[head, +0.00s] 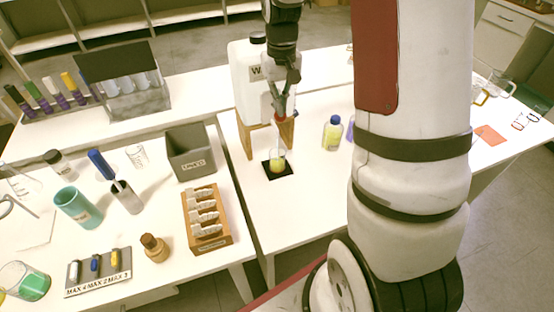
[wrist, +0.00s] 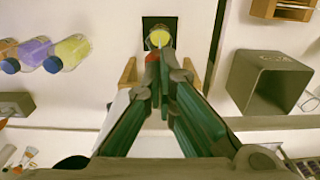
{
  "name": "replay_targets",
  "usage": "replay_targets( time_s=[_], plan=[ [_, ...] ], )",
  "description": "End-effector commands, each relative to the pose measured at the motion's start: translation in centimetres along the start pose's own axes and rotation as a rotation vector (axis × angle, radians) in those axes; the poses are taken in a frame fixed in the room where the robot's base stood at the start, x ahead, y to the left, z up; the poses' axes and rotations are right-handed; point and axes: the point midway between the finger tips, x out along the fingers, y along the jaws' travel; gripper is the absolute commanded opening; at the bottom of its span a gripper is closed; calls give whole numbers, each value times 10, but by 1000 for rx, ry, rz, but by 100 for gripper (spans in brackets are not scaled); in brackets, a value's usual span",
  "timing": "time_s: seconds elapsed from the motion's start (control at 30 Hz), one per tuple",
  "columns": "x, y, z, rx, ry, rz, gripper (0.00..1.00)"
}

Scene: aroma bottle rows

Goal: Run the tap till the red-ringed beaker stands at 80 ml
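A clear beaker (head: 278,160) with yellow liquid in its lower part stands upright on a black square mat (head: 270,175). Its red ring and volume marks are too small to make out. A white tank (head: 244,95) marked "W" stands on a wooden stand (head: 248,143) behind it. A red part (head: 281,106), seemingly the tap's lever, shows above the beaker. My gripper (head: 281,100) points down at this spot, fingertips together. In the wrist view the red part (wrist: 152,57) touches or lies beside the left fingertip, and the beaker (wrist: 159,38) shows just beyond. The spout is hidden.
A yellow bottle (head: 332,134) with a blue cap stands right of the mat, a purple one beside it. A grey bin (head: 190,152) and a wooden rack (head: 207,222) stand to the left. The white table in front of the mat is clear.

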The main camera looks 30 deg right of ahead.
Motion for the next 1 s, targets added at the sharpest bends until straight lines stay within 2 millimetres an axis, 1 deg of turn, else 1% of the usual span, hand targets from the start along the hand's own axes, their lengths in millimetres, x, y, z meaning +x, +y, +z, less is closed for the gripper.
replay_targets(
  time_s=[1.0],
  plan=[
    [19, 0, 0, 1, 0, 0, 0]
  ],
)
